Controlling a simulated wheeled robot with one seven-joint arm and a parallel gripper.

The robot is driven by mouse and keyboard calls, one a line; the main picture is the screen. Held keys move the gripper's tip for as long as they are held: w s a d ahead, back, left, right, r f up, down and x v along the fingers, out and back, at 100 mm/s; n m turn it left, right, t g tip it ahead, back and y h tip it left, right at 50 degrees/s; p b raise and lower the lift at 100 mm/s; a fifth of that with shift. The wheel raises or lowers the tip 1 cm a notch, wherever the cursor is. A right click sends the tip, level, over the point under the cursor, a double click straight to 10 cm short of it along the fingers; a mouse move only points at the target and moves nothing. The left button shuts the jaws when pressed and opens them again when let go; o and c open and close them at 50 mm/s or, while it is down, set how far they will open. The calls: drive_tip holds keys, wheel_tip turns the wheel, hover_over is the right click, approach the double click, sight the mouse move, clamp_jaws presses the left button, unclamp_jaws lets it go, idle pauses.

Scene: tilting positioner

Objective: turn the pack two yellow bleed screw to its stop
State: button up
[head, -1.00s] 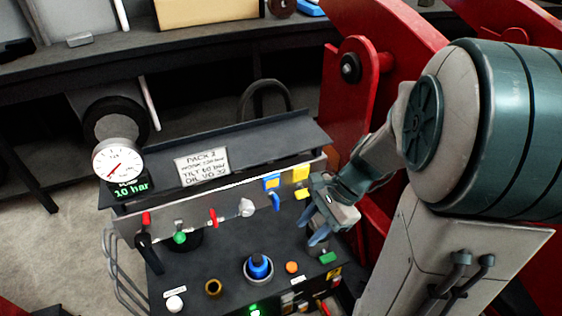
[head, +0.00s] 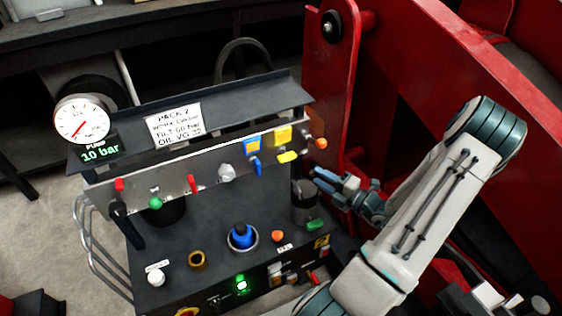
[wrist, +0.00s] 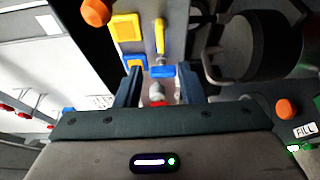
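The yellow bleed screw, seen as a small yellow handle (head: 288,156), sits at the right end of the metal strip on pack two, under a yellow plate (head: 283,135). In the wrist view the yellow handle (wrist: 160,38) is beyond the fingertips, apart from them. My gripper (head: 322,180) is to the right of and lower than the handle, its blue fingers pointing left. In the wrist view my gripper (wrist: 162,78) has its fingers spread; a blue handle (wrist: 162,71) shows between them in the picture. I see no contact.
A blue handle (head: 258,165) is left of the yellow one, and an orange knob (head: 321,143) is right of it. A dark cylinder (head: 305,205) stands below. The red machine frame (head: 345,80) rises close behind my arm.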

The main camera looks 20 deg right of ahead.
sight(291, 160)
drive_tip(key=shift+m, duration=0.3)
drive_tip(key=b+x, duration=0.1)
drive_tip(key=x, duration=1.2)
drive_tip(key=shift+w+f, duration=0.15)
drive_tip(key=shift+w, duration=0.2)
clamp_jaws()
